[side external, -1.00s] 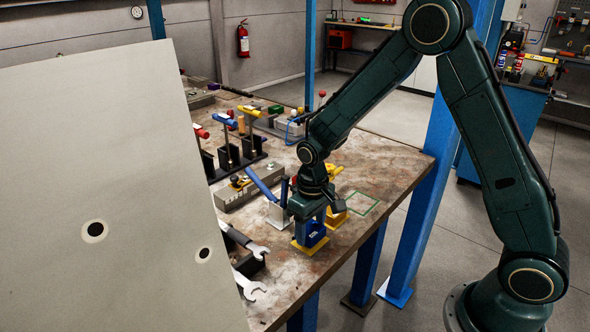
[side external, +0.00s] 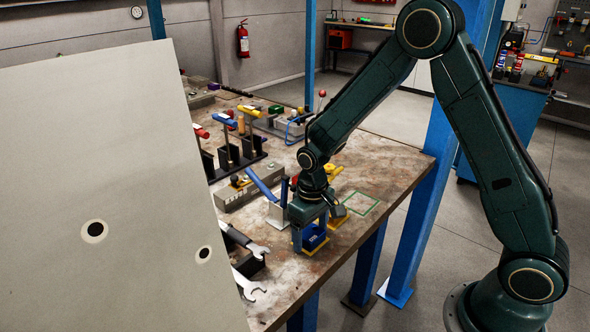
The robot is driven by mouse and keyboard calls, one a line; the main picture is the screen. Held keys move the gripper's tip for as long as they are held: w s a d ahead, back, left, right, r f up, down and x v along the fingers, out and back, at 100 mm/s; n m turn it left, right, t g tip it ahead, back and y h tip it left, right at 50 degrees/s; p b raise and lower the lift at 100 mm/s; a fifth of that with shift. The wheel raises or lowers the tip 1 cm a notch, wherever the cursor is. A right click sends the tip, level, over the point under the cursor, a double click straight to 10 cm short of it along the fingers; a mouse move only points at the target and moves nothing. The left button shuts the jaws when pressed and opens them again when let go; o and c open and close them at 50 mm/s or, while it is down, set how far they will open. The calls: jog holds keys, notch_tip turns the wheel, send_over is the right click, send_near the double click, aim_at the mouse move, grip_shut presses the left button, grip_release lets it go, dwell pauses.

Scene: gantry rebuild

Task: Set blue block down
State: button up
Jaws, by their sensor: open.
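The blue block (side external: 314,238) sits low at the near edge of the workbench, on a yellow-edged base (side external: 313,252). My gripper (side external: 310,229) is directly above and around the block, pointing down. Its jaws are open, with one finger to the left of the block and one to the right. The gripper body hides the top and back of the block. I cannot tell whether either finger touches it.
Blue-handled clamp (side external: 264,186) and its grey base stand just left of my gripper. A yellow piece (side external: 339,221) is close behind on the right. Wrenches (side external: 250,286) lie at the near left. A green outlined square (side external: 361,203) is bare. A pale panel (side external: 100,180) blocks the left.

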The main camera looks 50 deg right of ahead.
aim_at(311, 232)
jog(key=shift+r, duration=0.1)
notch_tip(311, 232, up, 12)
dwell(0.7)
jog(key=shift+r, duration=0.1)
dwell(0.4)
jog(key=s+r+t, duration=0.2)
jog(key=s+r, duration=0.2)
jog(key=s, duration=0.3)
jog(key=s+d+r+t, duration=0.1)
jog(key=s+r, duration=0.3)
jog(key=s, duration=0.4)
jog(key=s+r+t, duration=0.2)
jog(key=s+r, duration=0.2)
jog(key=s, duration=0.3)
jog(key=shift+s+d+r+t, duration=0.25)
jog(key=shift+s+t, duration=0.05)
jog(key=shift+s, duration=0.05)
